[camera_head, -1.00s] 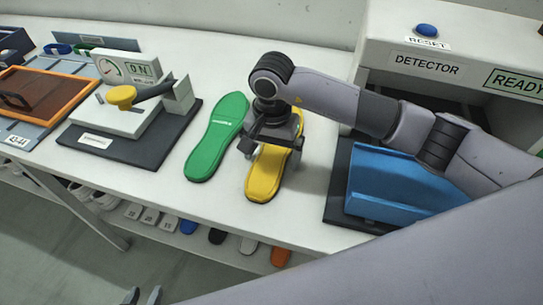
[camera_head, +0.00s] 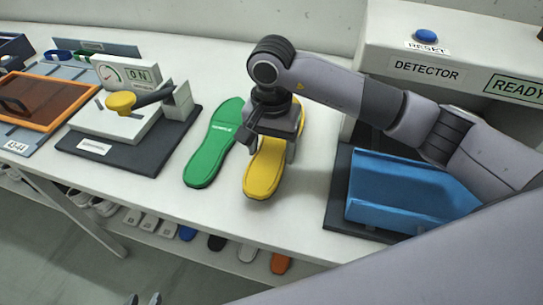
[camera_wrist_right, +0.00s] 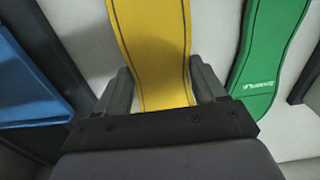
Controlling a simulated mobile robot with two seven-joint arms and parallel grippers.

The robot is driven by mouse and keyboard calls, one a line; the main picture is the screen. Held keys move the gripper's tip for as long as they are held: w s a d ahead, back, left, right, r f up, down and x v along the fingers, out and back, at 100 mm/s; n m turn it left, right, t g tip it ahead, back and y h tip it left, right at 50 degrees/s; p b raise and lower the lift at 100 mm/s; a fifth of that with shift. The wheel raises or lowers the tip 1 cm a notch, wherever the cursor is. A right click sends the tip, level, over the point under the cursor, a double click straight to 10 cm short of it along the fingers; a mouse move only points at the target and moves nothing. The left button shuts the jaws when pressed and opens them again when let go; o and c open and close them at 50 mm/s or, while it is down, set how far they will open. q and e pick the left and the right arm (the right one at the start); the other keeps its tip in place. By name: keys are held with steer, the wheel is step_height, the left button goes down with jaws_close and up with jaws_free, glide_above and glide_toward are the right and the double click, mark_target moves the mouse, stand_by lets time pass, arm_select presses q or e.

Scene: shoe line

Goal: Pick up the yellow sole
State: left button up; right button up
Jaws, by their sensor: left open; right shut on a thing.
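The yellow sole (camera_head: 264,172) is at the middle of the white table, right of the green sole (camera_head: 208,158). My right gripper (camera_head: 270,150) is over the yellow sole from above, shut on its sides near the middle. In the right wrist view the yellow sole (camera_wrist_right: 152,45) lies between the two fingers (camera_wrist_right: 165,92), one at each long edge. The sole seems slightly raised, but its clearance is hard to tell. The green sole (camera_wrist_right: 268,50) lies apart from the fingers. My left gripper (camera_head: 145,299) is open and empty at the bottom edge, low in front of the table.
A blue tray (camera_head: 405,190) on a dark base stands right, by the detector (camera_head: 425,70) reading READY. A press with a yellow knob (camera_head: 121,102) and an orange-framed box (camera_head: 40,95) stand left. A shelf below the table holds several soles.

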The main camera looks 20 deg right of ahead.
mark_target(271, 154)
step_height(271, 154, up, 16)
steer(key=shift+r+b, duration=0.25)
steer(key=shift+b, duration=0.15)
